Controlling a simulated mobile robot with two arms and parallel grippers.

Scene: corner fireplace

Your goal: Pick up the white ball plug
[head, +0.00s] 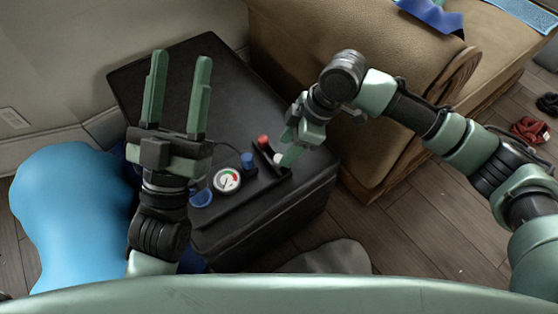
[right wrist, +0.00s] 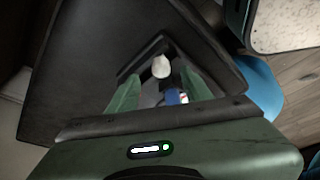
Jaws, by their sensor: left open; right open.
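The white ball plug (head: 278,158) sits at the right end of a dark holder on the black box-like table (head: 190,75), beside a red plug (head: 263,140). My right gripper (head: 287,147) is open, close to the white plug, with one finger partly overlapping it in the head view. In the right wrist view the white ball plug (right wrist: 161,66) shows between the tips of my open right gripper (right wrist: 159,74). Whether a finger touches it I cannot tell. My left gripper (head: 181,58) is open and empty, pointing up over the left of the table.
A blue plug (head: 247,160), a round gauge (head: 227,180) and a blue ring-shaped thing (head: 201,197) are left of the white plug. A brown sofa (head: 325,35) stands close on the right. A light blue beanbag-like shape (head: 70,210) is at the left. The table's back is clear.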

